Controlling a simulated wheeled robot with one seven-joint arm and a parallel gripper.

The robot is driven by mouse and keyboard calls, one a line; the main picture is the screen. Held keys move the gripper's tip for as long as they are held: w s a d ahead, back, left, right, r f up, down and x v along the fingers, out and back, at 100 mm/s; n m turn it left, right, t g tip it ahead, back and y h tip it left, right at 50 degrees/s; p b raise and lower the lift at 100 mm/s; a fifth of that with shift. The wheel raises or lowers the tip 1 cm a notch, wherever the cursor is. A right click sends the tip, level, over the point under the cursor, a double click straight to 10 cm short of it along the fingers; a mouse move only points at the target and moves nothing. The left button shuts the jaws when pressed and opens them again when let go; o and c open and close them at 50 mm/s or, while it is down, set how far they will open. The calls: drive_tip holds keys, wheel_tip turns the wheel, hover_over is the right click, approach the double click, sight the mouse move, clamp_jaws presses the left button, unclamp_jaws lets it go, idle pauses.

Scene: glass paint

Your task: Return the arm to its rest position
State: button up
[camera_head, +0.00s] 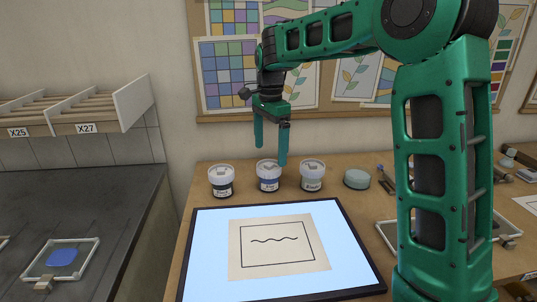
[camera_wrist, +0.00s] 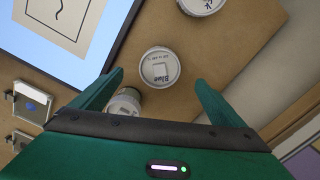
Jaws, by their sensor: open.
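My gripper (camera_head: 270,143) hangs from my green arm, pointing down above the row of paint jars at the back of the wooden table. Its two green fingers are apart with nothing between them. In the wrist view the fingers (camera_wrist: 152,95) are spread, and the lid of the jar marked Blue (camera_wrist: 160,67) shows beyond them. That jar also shows in the head view (camera_head: 268,177), closed and upright on the table. The fingers look close over it; I cannot tell the exact gap.
One jar (camera_head: 221,181) stands left of the blue one and another (camera_head: 312,176) right. A round pale green object (camera_head: 357,179) lies further right. A lit panel (camera_head: 205,258) bears a paper with a wavy line (camera_head: 290,262). A shelf (camera_head: 135,103) is at left; pictures hang behind.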

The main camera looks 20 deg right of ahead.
drive_tip(key=shift+r, duration=0.3)
drive_tip(key=shift+s+d, duration=0.1)
